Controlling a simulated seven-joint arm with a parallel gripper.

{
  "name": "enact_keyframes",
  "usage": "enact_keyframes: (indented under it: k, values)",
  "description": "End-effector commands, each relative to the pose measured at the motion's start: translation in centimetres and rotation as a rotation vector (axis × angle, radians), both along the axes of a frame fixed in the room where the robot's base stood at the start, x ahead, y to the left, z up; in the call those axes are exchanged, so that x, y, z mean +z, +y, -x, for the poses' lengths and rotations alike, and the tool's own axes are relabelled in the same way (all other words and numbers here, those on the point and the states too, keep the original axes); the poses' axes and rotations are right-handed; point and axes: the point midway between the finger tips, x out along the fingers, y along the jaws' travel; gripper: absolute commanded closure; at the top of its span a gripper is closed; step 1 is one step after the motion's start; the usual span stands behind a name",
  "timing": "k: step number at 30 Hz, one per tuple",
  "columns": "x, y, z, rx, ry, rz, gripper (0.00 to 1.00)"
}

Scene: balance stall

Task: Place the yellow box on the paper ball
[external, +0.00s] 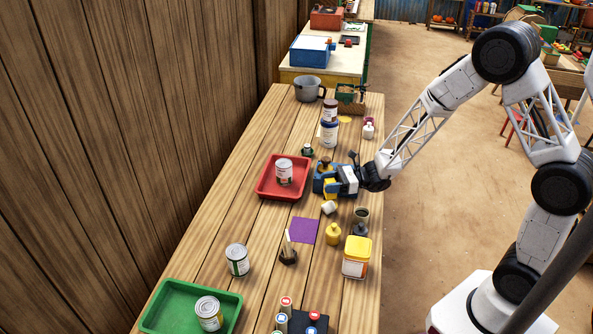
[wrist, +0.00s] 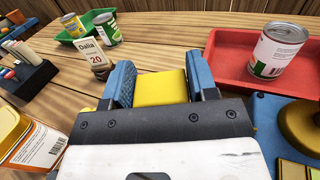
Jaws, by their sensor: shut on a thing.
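My gripper (external: 325,180) has blue fingers and is shut on a yellow box (external: 331,189), just right of the red tray. In the wrist view the yellow box (wrist: 161,88) sits between the two blue fingers (wrist: 160,82). A small whitish lump (external: 328,207), which looks like the paper ball, lies on the table a little nearer the camera than my gripper. It is too small to tell for sure and does not show in the wrist view. I cannot tell how high the box is above the table.
The red tray (external: 262,190) holds a can (external: 284,172). Near the lump are a yellow bottle (external: 333,234), a dark-topped cup (external: 361,214) and a yellow-lidded tub (external: 356,257). A purple square (external: 304,231) and card stand (external: 288,256) lie nearer. A green tray (external: 172,309) is at the front.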

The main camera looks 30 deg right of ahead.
Motion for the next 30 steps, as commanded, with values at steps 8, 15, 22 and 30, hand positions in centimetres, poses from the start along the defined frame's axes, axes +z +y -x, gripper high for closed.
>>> enact_keyframes:
  k: [8,15,22,30]
  values:
    - [0.0,0.1,-0.4,0.0,-0.001,0.0,0.72]
    - [-0.3,0.1,-0.3,0.0,0.001,0.0,0.72]
    - [-2.2,0.1,-0.3,0.0,0.001,0.001,0.72]
    - [-3.5,0.1,-0.3,0.0,-0.001,0.0,0.72]
